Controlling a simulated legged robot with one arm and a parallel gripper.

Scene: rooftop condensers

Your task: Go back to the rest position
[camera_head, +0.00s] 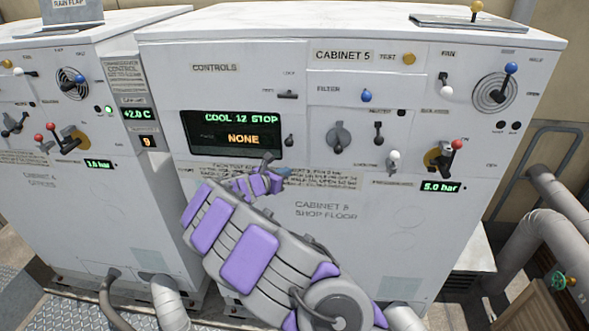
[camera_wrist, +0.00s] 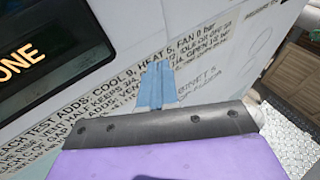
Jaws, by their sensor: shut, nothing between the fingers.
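My gripper (camera_head: 286,173) is in front of the upper face of cabinet 5 (camera_head: 400,235), just below its lit display (camera_head: 236,134), which reads "COOL 12 STOP" and "NONE". In the wrist view its pale blue fingers (camera_wrist: 156,85) are together, with nothing between them, over the printed test notes (camera_wrist: 110,150). My arm stretches forward from the bottom of the head view and covers part of the cabinet's lower front. I cannot tell whether the fingertips touch the panel.
Cabinet 5 carries a dark rotary knob (camera_head: 339,137), a red-tipped lever (camera_head: 450,152) and a blue-tipped lever (camera_head: 505,80). Another white cabinet (camera_head: 90,215) stands close at left. Pipes (camera_head: 535,240) and a green valve wheel (camera_head: 562,279) are at right.

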